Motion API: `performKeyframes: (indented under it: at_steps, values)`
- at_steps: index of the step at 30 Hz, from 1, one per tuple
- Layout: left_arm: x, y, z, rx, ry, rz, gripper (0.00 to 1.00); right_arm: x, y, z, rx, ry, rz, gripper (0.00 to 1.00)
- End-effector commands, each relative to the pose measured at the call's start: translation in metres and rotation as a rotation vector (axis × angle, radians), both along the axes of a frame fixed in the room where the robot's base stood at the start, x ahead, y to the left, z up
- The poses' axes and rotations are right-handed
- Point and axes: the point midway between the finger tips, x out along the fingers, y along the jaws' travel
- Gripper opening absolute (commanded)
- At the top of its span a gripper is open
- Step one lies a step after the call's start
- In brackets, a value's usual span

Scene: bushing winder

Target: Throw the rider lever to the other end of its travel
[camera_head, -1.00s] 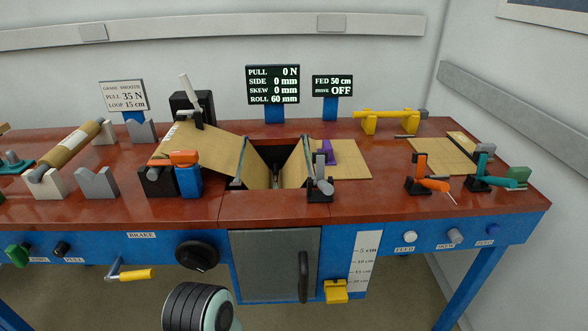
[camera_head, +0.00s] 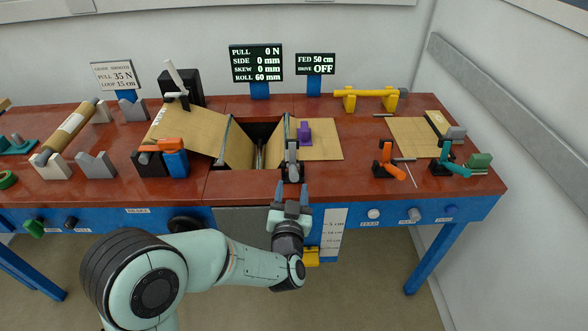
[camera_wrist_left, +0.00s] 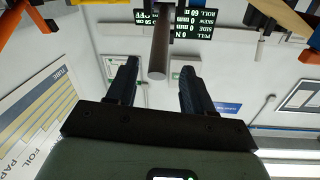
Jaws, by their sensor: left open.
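A short grey lever (camera_head: 292,165) on a dark base stands at the front edge of the red bench top, right of the sunken opening; I take it as the rider lever, though no label shows. My left gripper (camera_head: 292,190) is open just in front of it, fingers pointing up toward its handle. In the left wrist view the round end of a grey rod (camera_wrist_left: 157,62), apparently this handle, lies between the two open fingers (camera_wrist_left: 158,88) with a gap on each side. Whether anything touches is unclear. My right gripper is not in view.
A purple block (camera_head: 304,134) sits behind the lever. The opening (camera_head: 262,145) lies to its left. An orange lever (camera_head: 392,168) and a teal lever (camera_head: 452,168) stand to the right. A white lever (camera_head: 176,78) rises at back left. The bench front between grey and orange levers is clear.

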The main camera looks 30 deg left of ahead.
Motion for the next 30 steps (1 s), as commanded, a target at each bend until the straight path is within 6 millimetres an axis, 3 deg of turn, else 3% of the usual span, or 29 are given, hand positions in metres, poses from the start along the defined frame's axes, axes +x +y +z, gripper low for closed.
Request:
performKeyframes:
  at_steps: [6,12,24,26,29,30]
  values:
    - [0.041,0.021,0.000,0.001,0.000,0.002,0.52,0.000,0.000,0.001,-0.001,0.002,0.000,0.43]
    - [0.064,0.031,0.000,0.001,0.001,-0.001,0.52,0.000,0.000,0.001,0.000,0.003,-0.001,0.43]
    - [0.071,0.034,-0.001,-0.001,0.001,-0.001,0.52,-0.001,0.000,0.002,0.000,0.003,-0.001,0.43]
    - [0.071,0.034,0.000,-0.001,0.001,-0.001,0.35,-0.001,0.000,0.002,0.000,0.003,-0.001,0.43]
    - [0.071,0.034,0.000,-0.001,0.001,-0.001,0.03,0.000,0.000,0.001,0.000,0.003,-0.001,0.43]
    - [0.071,0.034,0.000,-0.001,0.001,-0.001,0.00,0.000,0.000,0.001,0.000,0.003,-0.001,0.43]
